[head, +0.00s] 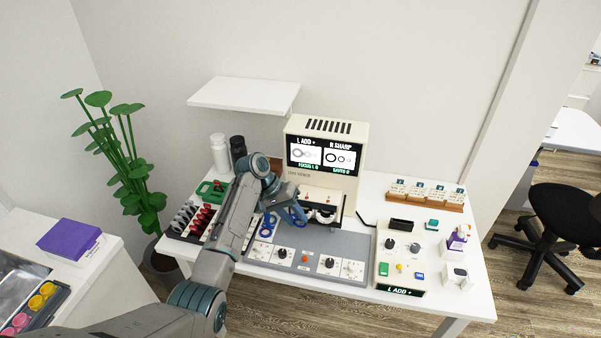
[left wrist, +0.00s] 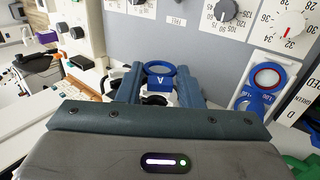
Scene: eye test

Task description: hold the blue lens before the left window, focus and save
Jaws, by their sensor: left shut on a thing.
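The lens viewer (head: 296,165) stands at the back of the table. Its left screen (head: 305,154) reads L ADD + above FOCUS L 0 and shows blurred rings. Its right screen (head: 341,158) reads R SHARP above SAVED 0, with sharp rings. My left gripper (head: 297,215) is at the viewer's lower left front. It is shut on the blue lens (left wrist: 160,69), whose tab marked A sits between the fingers in the left wrist view. The gripper hides part of the viewer's front, so I cannot tell whether the lens lines up with the left window. My right gripper is not in view.
A control box (head: 387,268) with dials and coloured buttons, its display reading L ADD +, stands right of the grey dial panel (head: 318,246). Another blue ring (head: 266,226) lies at the panel's left. A rack (head: 190,232) of black and red pieces stands at the table's left.

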